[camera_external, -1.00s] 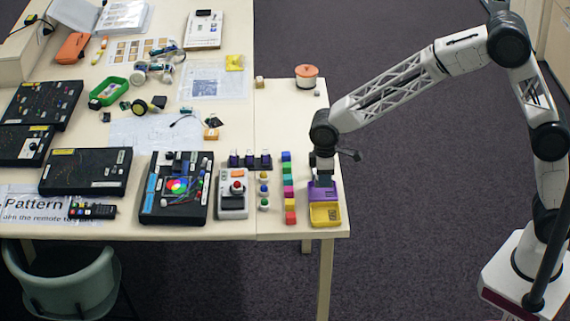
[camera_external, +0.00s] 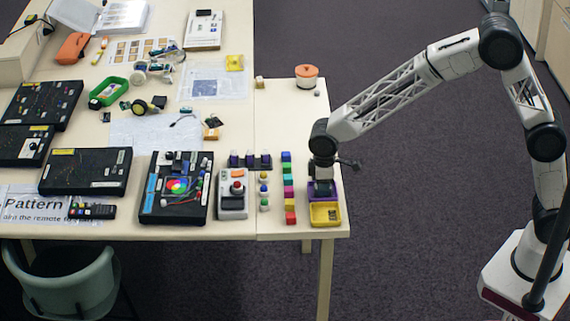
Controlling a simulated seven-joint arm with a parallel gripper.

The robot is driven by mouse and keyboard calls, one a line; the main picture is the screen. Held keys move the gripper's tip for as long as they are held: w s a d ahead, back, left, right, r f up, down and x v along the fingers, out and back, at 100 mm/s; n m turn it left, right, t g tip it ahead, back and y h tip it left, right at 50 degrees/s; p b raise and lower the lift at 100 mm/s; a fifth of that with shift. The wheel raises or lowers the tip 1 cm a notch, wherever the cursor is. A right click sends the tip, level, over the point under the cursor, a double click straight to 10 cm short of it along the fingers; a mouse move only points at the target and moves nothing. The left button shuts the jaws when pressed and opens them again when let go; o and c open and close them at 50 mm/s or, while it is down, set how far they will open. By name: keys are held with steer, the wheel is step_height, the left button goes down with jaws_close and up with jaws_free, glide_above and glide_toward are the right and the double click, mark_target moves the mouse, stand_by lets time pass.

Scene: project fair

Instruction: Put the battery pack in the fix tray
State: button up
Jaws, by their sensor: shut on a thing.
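My gripper (camera_external: 321,189) points down over the purple tray (camera_external: 312,198) at the right end of the table. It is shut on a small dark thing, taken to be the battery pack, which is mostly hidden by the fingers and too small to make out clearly. The purple tray is largely covered by my gripper. The yellow tray (camera_external: 313,221) sits directly in front of it, with a small dark patch inside. I cannot read a label on either tray, so I cannot tell which is the fix tray.
A column of coloured blocks (camera_external: 290,204) stands just left of the trays. A grey box with a red knob (camera_external: 233,201) is farther left. An orange-lidded pot (camera_external: 306,77) stands at the back. The table between the pot and my gripper is mostly clear.

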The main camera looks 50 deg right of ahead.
steer(key=shift+f, duration=0.1)
steer(key=o, duration=0.9)
steer(key=shift+o, duration=0.2)
step_height(320, 180, up, 12)
stand_by(0.4)
stand_by(0.4)
stand_by(0.3)
